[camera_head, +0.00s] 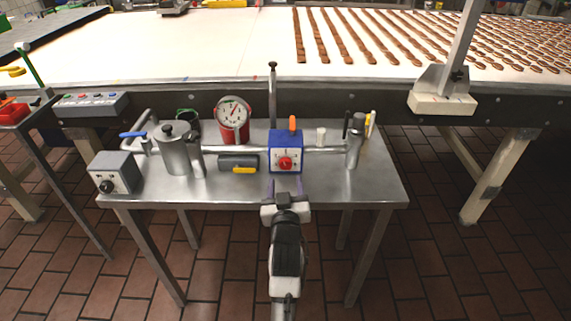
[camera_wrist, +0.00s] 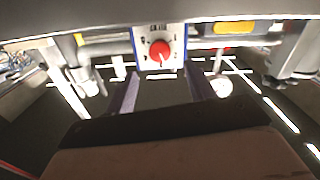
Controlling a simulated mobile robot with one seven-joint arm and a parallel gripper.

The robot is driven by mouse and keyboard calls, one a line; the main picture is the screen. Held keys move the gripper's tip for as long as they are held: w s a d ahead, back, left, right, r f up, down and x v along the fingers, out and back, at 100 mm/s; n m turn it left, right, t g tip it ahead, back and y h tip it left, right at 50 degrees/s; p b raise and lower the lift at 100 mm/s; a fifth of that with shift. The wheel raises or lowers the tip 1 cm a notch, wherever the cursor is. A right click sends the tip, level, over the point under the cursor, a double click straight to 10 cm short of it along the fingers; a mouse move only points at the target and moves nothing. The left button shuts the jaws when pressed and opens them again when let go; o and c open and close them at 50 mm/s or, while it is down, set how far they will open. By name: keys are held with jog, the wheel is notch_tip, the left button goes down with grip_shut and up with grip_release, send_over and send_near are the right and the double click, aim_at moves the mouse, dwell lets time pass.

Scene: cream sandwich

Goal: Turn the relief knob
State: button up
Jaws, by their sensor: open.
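A red round knob (camera_head: 285,163) sits on the white front face of a blue box (camera_head: 287,141) on the metal table. An orange lever (camera_head: 293,123) stands on the box. In the wrist view the red knob (camera_wrist: 160,50) is at the top middle, seen between the finger lines. My gripper (camera_head: 285,187) is open and empty, just in front of and below the knob, apart from it. In the wrist view its two purple fingers (camera_wrist: 160,92) stand wide apart. No label on the knob is readable.
Left on the metal table (camera_head: 225,188) are a grey box with a black knob (camera_head: 107,187), a steel vessel (camera_head: 173,150), and a red gauge (camera_head: 233,117). A yellow-handled part (camera_head: 243,170) lies left of the blue box. A steel cylinder (camera_head: 355,145) stands right. The conveyor is behind.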

aim_at(286, 165)
jog(key=w+p, duration=0.1)
jog(key=w, duration=0.6)
jog(key=c, duration=1)
jog(key=shift+m+p, duration=0.3)
jog(key=shift+m+p, duration=0.5)
jog(key=shift+m, duration=2.1)
jog(key=o, duration=1)
